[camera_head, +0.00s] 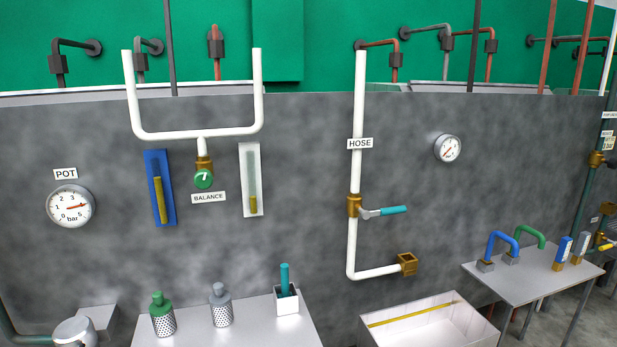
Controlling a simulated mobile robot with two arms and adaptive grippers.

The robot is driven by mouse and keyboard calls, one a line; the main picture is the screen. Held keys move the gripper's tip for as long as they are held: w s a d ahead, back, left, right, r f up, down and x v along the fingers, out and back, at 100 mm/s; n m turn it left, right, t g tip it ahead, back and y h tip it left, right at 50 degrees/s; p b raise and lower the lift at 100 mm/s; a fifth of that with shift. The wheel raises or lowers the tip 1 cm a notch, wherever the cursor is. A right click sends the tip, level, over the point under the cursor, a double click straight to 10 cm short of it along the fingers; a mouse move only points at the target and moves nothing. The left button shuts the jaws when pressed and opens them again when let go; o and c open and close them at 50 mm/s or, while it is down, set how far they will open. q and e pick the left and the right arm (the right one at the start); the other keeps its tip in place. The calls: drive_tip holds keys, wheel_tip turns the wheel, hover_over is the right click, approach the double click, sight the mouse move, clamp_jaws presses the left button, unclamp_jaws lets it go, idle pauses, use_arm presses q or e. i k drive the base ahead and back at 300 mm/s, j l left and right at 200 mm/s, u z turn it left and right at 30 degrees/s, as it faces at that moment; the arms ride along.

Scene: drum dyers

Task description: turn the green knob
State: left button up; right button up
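The green knob (203,179) is a round green dial with a white pointer mark. It sits on the grey wall under a brass fitting (204,163) on a white U-shaped pipe (196,134). The pointer mark looks close to upright. A label reading BALANCE (208,197) is just below it. A blue gauge (160,188) with a tall yellow column is to its left, and a white gauge (250,180) with a short yellow column is to its right. Neither of my grippers shows in the head view.
Below the knob, a pale table (240,325) holds a green-topped canister (162,316), a grey-topped canister (221,306) and a white cup (286,303) with a teal stick. A white bin (430,330) stands to the right. A teal-handled valve (383,211) juts from the HOSE pipe.

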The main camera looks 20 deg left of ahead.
sight(203, 179)
drive_tip(key=j+z, duration=0.4)
drive_tip(key=j, duration=0.35)
drive_tip(key=j+z, duration=0.4)
drive_tip(key=j, duration=0.35)
drive_tip(key=k+j+z, duration=0.1)
drive_tip(key=j+z, duration=0.3)
drive_tip(key=j, duration=0.3)
